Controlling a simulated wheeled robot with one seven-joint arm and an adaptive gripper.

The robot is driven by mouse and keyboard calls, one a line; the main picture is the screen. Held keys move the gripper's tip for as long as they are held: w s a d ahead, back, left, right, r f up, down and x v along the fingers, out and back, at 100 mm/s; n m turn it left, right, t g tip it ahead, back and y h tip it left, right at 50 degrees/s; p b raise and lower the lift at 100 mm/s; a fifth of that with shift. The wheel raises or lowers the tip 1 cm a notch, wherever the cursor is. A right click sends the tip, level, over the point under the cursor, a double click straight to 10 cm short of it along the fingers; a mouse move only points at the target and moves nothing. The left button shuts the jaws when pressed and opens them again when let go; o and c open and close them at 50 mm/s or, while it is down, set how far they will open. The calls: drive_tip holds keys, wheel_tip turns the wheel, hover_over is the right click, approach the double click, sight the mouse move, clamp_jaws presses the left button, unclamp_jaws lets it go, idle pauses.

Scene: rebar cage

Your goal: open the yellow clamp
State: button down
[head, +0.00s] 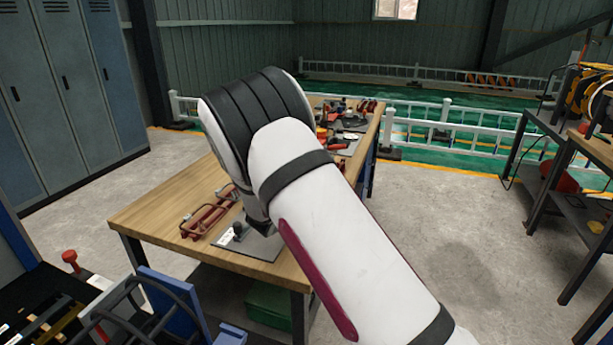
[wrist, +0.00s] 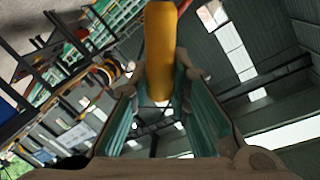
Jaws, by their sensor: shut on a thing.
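In the wrist view, a smooth yellow bar, part of the yellow clamp (wrist: 161,45), runs down from the top edge to between my fingertips. My gripper (wrist: 163,88) is shut on this yellow part, with one teal-padded finger on each side of it. The rest of the clamp is out of the wrist view. In the head view my white and black arm hides my gripper, and I cannot make out the yellow clamp there.
A wooden workbench (head: 150,215) stands under my arm. Red metal frames (head: 208,213) and a grey plate (head: 262,246) lie on its near end, with several red and black tools (head: 345,118) at its far end. Lockers (head: 70,85) stand left; concrete floor (head: 455,225) is open right.

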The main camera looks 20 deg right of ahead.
drive_tip(key=shift+s+d+f+m+y+b, duration=0.35)
drive_tip(key=shift+d+f+m+b, duration=0.2)
drive_tip(key=shift+f+m, duration=0.45)
drive_tip(key=shift+s+d+f+m+y+b, duration=0.25)
drive_tip(key=shift+s+d+f+m+b, duration=0.2)
drive_tip(key=shift+f+m+b, duration=0.4)
drive_tip(key=shift+s+d+f+m+y+b, duration=0.3)
drive_tip(key=shift+d+f+m+b, duration=0.2)
drive_tip(key=shift+f+m, duration=0.65)
drive_tip(key=shift+r, duration=0.1)
drive_tip(key=c, duration=1.5)
unclamp_jaws()
drive_tip(key=shift+a, duration=0.1)
drive_tip(key=v, duration=1.2)
drive_tip(key=shift+s, duration=0.15)
